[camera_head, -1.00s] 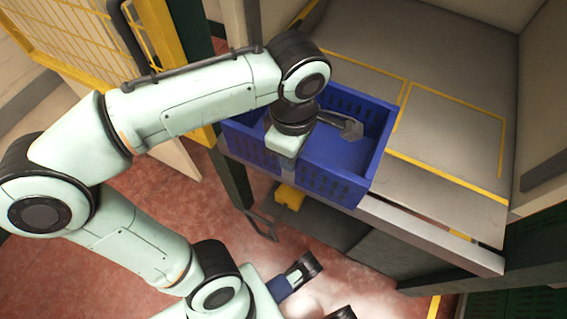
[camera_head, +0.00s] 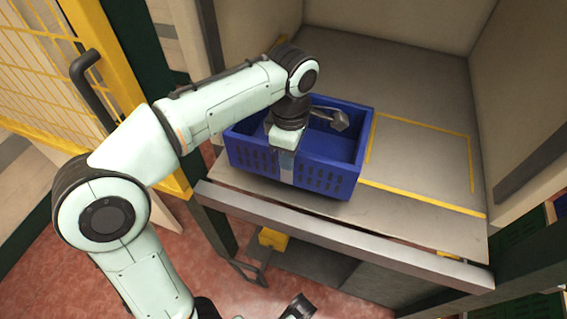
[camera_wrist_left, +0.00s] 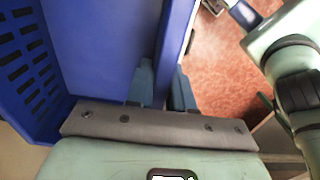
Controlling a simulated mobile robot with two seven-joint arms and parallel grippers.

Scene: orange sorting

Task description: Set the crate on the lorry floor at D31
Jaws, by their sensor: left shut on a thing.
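The blue crate (camera_head: 345,181) is over the near left part of the grey lorry floor (camera_head: 420,209), close to the front sill. It looks about level; I cannot tell whether its base touches the floor. My left gripper (camera_wrist_left: 162,88) is shut on the crate's near wall, with one finger on each side in the wrist view. In the head view the left gripper (camera_head: 286,160) comes down over the near rim. A yellow outlined bay (camera_head: 471,175) lies bare to the right of the crate. No D31 label is readable. A dark tip at the head view's bottom edge may belong to my right gripper.
A grey metal item (camera_head: 338,121) shows inside the crate. A metal sill (camera_head: 320,233) runs along the lorry's front edge. Pale walls close the back and right. A yellow mesh gate (camera_head: 45,75) stands at the left. A green post (camera_head: 545,237) is at the right.

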